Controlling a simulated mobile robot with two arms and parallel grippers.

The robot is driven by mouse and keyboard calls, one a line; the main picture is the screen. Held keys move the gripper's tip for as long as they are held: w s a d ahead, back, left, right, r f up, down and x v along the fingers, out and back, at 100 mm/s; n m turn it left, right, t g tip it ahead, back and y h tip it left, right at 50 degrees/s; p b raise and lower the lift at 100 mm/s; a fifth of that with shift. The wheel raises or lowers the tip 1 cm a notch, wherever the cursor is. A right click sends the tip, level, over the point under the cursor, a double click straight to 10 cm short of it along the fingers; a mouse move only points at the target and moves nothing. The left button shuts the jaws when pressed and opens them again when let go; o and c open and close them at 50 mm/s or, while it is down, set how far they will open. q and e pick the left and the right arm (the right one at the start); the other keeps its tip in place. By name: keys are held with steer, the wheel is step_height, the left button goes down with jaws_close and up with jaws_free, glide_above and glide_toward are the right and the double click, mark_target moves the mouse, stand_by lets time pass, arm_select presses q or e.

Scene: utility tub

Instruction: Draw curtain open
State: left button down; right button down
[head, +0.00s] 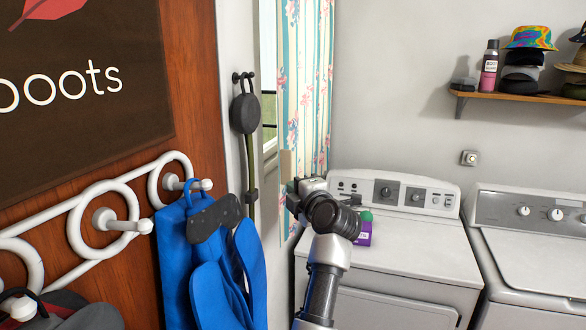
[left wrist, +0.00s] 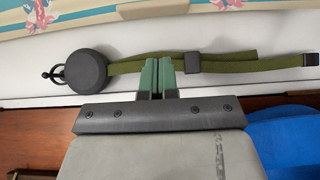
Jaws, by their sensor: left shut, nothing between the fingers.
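The curtain (head: 306,85) is pale with blue-green stripes and pink flowers. In the head view it hangs at the window, beside the corner with the grey wall, and its lower part passes behind my arm. Its edge also shows along the top of the left wrist view (left wrist: 110,13). My left gripper (head: 290,192) is in front of the curtain's lower part in the head view. In the left wrist view its green fingertips (left wrist: 156,76) are together with nothing between them, apart from the curtain. My right gripper is not in view.
A black round item on a green strap (head: 244,114) hangs on the white wall, close by the fingers in the wrist view. A washer and dryer (head: 400,240) stand right, below a shelf (head: 520,96) with hats.

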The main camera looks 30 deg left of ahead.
mark_target(287, 171)
arm_select(q)
steer(key=x, duration=0.2)
steer(key=p+x, duration=0.1)
steer(key=x, duration=0.1)
steer(key=w+p+x, duration=0.1)
steer(key=x, duration=0.1)
steer(key=shift+w+d+r, duration=0.1)
steer(key=shift+w+d, duration=0.05)
steer(key=shift+d, duration=0.1)
steer(key=shift+w+p, duration=0.55)
steer(key=shift+w, duration=0.3)
steer(key=shift+w+a, duration=0.1)
steer(key=shift+w, duration=0.05)
